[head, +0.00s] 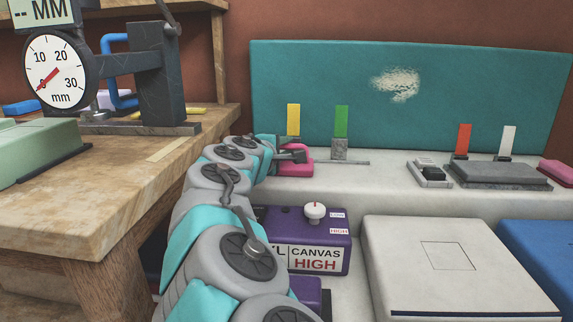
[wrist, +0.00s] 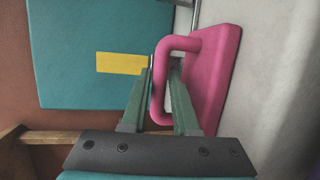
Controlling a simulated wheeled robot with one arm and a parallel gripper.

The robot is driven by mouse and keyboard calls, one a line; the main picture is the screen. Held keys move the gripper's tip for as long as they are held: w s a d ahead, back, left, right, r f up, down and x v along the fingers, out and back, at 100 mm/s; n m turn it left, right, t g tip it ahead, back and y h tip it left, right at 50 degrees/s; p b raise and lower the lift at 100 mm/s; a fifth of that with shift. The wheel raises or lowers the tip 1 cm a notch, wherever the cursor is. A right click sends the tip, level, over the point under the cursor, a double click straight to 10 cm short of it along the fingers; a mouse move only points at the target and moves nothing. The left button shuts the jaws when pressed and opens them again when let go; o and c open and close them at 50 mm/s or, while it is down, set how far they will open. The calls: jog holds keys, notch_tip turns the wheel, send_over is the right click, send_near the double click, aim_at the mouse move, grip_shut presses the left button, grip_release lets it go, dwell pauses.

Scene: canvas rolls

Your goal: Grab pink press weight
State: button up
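The pink press weight (head: 296,164) lies on the pale ledge below the yellow tag, partly hidden by my gripper (head: 297,153) in the head view. In the wrist view the weight is a flat pink plate (wrist: 217,75) with a rounded loop handle (wrist: 160,90). My gripper (wrist: 162,75) has its two greenish fingers on either side of the handle's bar, the right finger passing through the loop between bar and plate. Thin gaps seem to show beside the bar, so the fingers look open around it. Firm contact cannot be seen.
A green tag (head: 341,121) on a grey block stands to the right, then red (head: 464,138) and white tags by a grey plate. A purple canvas box (head: 320,235) sits below the ledge. A wooden bench (head: 130,185) with a dial gauge (head: 55,72) is left. A teal board (head: 300,75) stands behind.

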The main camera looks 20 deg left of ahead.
grip_shut()
dwell(1.2)
